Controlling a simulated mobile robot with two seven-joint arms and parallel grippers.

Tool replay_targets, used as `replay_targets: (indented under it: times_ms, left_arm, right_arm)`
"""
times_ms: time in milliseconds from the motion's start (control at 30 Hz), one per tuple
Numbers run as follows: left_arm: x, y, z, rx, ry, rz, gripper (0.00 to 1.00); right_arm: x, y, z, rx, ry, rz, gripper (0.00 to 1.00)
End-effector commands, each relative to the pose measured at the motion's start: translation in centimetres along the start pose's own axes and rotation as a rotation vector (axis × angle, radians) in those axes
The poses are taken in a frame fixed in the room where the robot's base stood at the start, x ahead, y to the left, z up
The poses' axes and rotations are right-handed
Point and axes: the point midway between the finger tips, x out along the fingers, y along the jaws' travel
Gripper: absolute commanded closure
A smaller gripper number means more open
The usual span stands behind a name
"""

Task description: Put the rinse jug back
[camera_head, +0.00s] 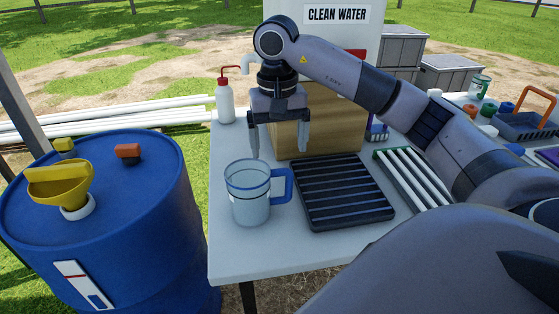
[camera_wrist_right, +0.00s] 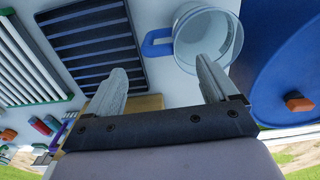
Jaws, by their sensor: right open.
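The rinse jug (camera_head: 250,203) is a clear jug with a blue rim and a blue handle pointing right. It stands upright on the white table, left of the black slatted rack (camera_head: 343,191). My right gripper (camera_head: 279,151) is open and empty, pointing down behind and above the jug, in front of the wooden block. In the right wrist view the jug (camera_wrist_right: 190,52) is beyond the fingertips at the upper right, with its handle (camera_wrist_right: 157,44) between jug and rack (camera_wrist_right: 92,50). The fingers (camera_wrist_right: 160,78) are spread and appear clear of it. My left gripper is not in view.
A blue barrel (camera_head: 110,225) with a yellow funnel (camera_head: 58,182) stands left of the table. A wash bottle (camera_head: 225,103), a wooden block (camera_head: 335,125) under the clean water tank (camera_head: 336,35), and a tray of white tubes (camera_head: 415,178) are nearby. The table's front-left corner is clear.

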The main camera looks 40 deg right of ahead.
Motion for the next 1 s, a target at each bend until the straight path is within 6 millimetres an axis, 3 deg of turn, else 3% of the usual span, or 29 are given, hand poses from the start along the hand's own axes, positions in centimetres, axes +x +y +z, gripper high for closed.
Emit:
replay_targets:
  times_ms: [100, 367, 1000]
  left_arm:
    - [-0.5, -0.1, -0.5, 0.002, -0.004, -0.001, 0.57]
    - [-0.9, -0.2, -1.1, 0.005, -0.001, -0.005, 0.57]
    - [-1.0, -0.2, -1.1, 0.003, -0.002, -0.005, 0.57]
  right_arm:
    - [-2.5, 0.0, -0.1, 0.001, 0.003, 0.0, 0.13]
    - [-5.0, 0.0, 0.0, 0.0, 0.001, 0.0, 0.13]
    - [-5.3, 0.0, 0.0, 0.001, -0.001, 0.001, 0.13]
